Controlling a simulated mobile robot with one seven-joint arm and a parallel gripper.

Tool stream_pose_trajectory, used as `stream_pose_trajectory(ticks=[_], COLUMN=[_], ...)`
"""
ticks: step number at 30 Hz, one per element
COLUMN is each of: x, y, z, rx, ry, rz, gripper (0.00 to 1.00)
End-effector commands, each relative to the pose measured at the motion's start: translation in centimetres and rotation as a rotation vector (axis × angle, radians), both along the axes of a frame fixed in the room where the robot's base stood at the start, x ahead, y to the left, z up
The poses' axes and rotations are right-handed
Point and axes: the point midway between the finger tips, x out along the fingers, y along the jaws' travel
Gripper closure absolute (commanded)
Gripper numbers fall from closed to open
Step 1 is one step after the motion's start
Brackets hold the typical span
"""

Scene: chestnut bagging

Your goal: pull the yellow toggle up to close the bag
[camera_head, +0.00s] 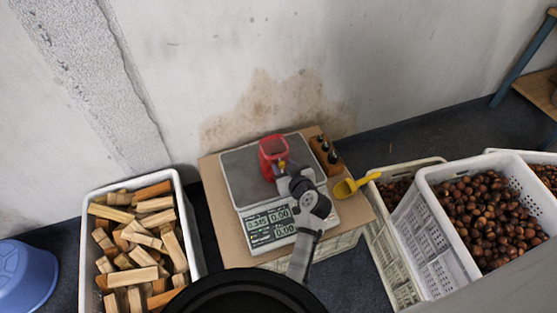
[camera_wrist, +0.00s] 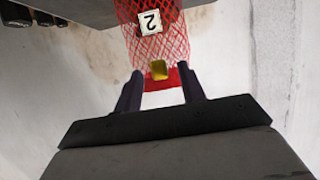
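The red mesh bag (camera_head: 270,149) stands on the scale's plate (camera_head: 245,178). In the wrist view the scale is at the top, and the bag (camera_wrist: 178,42) hangs down from it with a white tag marked 2 (camera_wrist: 149,23). The yellow toggle (camera_wrist: 159,69) is on the mesh close to the red band at the bag's end. My gripper (camera_wrist: 160,84) is open, its two dark fingers apart on either side of the band, with the toggle just beyond the fingertips. In the head view my gripper (camera_head: 281,172) is beside the bag and partly hides it.
A wooden block with dark weights (camera_head: 326,155) stands at the scale's right. A yellow scoop (camera_head: 346,188) lies at the board's right edge. A crate of firewood (camera_head: 89,220) stands left, chestnut crates (camera_head: 437,226) right. A blue tub (camera_head: 25,275) is far left. The wall is close behind.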

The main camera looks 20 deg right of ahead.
Motion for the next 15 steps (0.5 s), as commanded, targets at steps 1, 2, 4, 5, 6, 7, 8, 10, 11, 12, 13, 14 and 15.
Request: stream_pose_trajectory(ticks=[1, 2, 4, 5, 6, 7, 8, 10, 11, 12, 13, 14, 15], x=[-0.13, -0.17, -0.23, -0.25, -0.27, -0.27, -0.28, -0.28, -0.28, -0.27, -0.27, -0.27, -0.27], y=[-0.07, -0.08, -0.12, -0.12, -0.13, -0.13, -0.13, -0.13, -0.13, -0.13, -0.13, -0.13, -0.12], z=[-0.17, -0.21, -0.27, -0.28, -0.29, -0.29, -0.3, -0.29, -0.28, -0.29, -0.28, -0.28, -0.28], rx=[0.0, 0.0, 0.0, 0.0, 0.0, 0.0, 0.0, 0.0, 0.0, 0.0, 0.0, 0.0, 0.0], ry=[0.0, 0.0, 0.001, 0.001, 0.001, 0.001, 0.001, 0.001, 0.001, 0.001, 0.001, 0.001, 0.001], rz=[-0.001, -0.001, -0.001, -0.001, -0.001, 0.0, 0.0, 0.0, 0.0, 0.0, 0.0, 0.0, 0.0], gripper=[0.6, 0.6, 0.6, 0.6, 0.6, 0.6, 0.6, 0.6, 0.6, 0.6, 0.6, 0.61, 0.67])
